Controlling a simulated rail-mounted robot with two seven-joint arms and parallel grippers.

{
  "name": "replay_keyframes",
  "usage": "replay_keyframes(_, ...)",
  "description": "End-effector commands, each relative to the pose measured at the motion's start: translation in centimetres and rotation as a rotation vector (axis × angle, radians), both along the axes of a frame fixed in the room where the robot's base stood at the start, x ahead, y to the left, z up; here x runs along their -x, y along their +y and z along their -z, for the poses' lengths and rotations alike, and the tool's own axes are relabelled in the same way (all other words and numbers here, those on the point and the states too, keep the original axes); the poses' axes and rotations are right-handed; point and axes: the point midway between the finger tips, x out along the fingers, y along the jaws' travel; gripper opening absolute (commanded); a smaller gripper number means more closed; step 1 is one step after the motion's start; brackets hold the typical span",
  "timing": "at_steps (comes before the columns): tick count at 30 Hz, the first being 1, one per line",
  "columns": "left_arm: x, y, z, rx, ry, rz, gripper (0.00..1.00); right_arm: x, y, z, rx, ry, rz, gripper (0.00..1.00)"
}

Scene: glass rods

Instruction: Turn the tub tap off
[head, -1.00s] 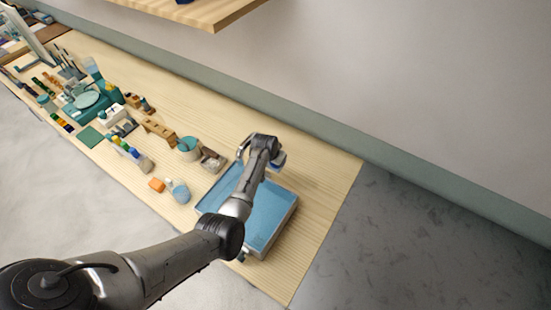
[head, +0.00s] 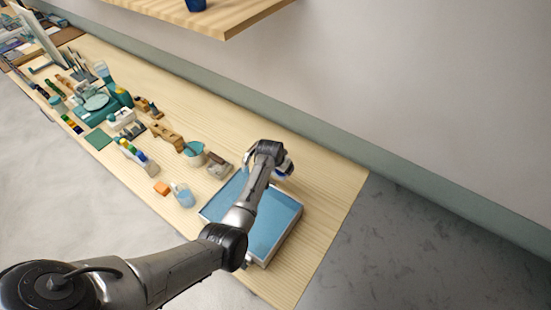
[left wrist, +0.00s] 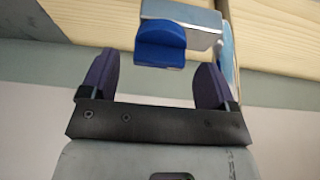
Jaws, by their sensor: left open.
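The tub (head: 285,239) is a shallow, pale-rimmed tray with a blue inside, near the right end of the bench. The tap (left wrist: 181,13) shows in the left wrist view as a silver block with a blue handle (left wrist: 160,46). The handle lies just ahead of my open left gripper (left wrist: 153,80), centred between its dark purple fingers, with no clear contact. In the head view my left gripper (head: 267,168) is at the tub's back edge, and my arm crosses above the tub. The tap is mostly hidden there. My right gripper is not in view.
A cup (head: 194,153), a small grey tray (head: 220,166), a glass jar (head: 183,195) and an orange block (head: 162,188) stand left of the tub. A wooden shelf (head: 235,20) hangs above. The bench's right end is clear.

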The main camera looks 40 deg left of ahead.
Motion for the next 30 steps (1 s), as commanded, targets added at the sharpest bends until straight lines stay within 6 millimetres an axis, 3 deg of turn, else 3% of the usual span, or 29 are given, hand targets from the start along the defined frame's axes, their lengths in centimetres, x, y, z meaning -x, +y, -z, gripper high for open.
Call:
replay_keyframes(18,3.8,-0.5,-9.0,-0.001,-0.003,0.001,0.81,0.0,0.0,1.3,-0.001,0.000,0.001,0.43)
replay_keyframes(30,4.7,-0.6,-11.4,0.000,0.000,0.001,0.81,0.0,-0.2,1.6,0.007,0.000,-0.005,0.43)
